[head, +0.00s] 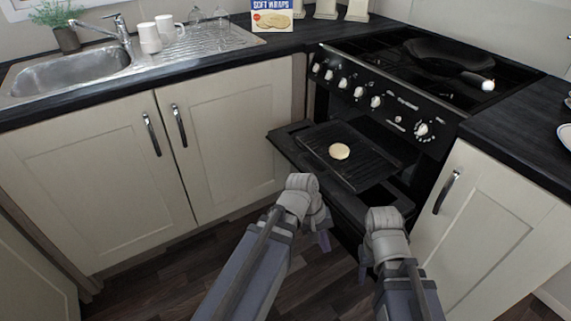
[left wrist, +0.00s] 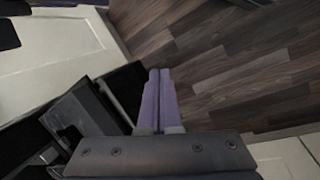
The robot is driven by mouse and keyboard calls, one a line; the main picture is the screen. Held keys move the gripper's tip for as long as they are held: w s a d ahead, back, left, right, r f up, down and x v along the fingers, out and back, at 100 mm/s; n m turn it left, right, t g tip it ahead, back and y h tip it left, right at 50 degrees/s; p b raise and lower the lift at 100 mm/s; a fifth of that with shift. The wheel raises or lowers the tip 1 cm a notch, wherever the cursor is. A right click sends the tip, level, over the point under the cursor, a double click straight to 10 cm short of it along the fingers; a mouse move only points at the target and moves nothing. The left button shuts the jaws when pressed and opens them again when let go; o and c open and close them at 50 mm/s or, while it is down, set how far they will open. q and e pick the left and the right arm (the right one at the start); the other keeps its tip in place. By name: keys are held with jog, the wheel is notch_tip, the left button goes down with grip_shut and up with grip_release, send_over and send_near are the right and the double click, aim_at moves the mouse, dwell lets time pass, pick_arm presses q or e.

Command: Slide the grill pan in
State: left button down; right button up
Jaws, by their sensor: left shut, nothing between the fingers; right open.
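The black grill pan (head: 365,178) sticks out of the opening below the cooker's control panel, above the lowered black door (head: 285,146). A round flat bread (head: 340,151) lies on the pan. My left gripper (head: 324,241) is shut and empty, in front of the pan and lower in the picture. Its closed purple fingers (left wrist: 158,100) also show in the left wrist view, beside dark cooker parts. My right gripper (head: 363,271) is to the right of the left one, in front of the cooker; its fingers are mostly hidden behind its wrist.
The black cooker (head: 385,105) carries a frying pan (head: 440,55) on its hob. Cream cupboards stand left (head: 225,125) and right (head: 490,210) of it. The wood floor (head: 145,285) is clear. A sink (head: 75,75), mugs and a wraps box (head: 273,16) are on the counter.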

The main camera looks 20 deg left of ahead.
pick_arm(q)
jog(key=w+a+r+n+t+h+b, duration=0.2)
jog(key=w+a+r+n+t, duration=0.15)
jog(key=a+n, duration=0.45)
jog(key=w+a+r+n+t+h+b, duration=0.25)
jog(key=w+a+n+t, duration=0.2)
jog(key=a+n, duration=0.4)
jog(key=w+a+r+n+t+h+b, duration=0.1)
jog(key=w+a+r+n+t+b, duration=0.25)
jog(key=a+n, duration=0.45)
jog(key=w+d+f+m+b, duration=0.1)
jog(key=w+d+f, duration=0.2)
jog(key=w+d, duration=0.5)
jog(key=shift+w+t+b, duration=0.4)
jog(key=shift+w+t, duration=0.05)
jog(key=shift+w, duration=0.75)
jog(key=shift+f, duration=0.1)
